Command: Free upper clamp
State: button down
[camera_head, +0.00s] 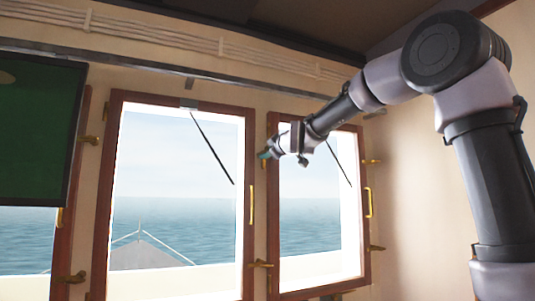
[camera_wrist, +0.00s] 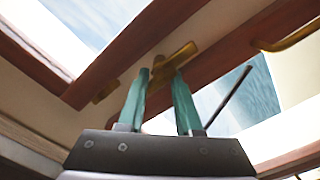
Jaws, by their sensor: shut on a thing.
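The brass upper clamp (camera_wrist: 178,57) sits on the wall strip between two wooden window frames, seen in the wrist view. My gripper (camera_wrist: 159,75) has its two teal fingers on either side of the clamp's lever and is shut on it. In the head view my gripper (camera_head: 266,154) reaches the upper part of the strip between the middle window (camera_head: 107,180) and the right window (camera_head: 364,240). The clamp is mostly hidden behind the fingers there. The brass lower clamp (camera_head: 261,263) shows further down the same strip.
Both windows look closed, with brass handles (camera_head: 252,204) (camera_head: 369,203) on their frames. Dark wipers (camera_head: 212,148) hang across the panes. More brass clamps (camera_head: 376,248) sit at the outer sides. A dark green screen (camera_head: 38,130) hangs at the left.

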dwell(0.4)
jog(key=c, duration=0.7)
grip_release()
jog(key=shift+o, duration=0.2)
jog(key=shift+s, duration=0.1)
jog(key=v, duration=1)
jog(key=shift+s+d, duration=0.2)
jog(key=shift+s, duration=0.1)
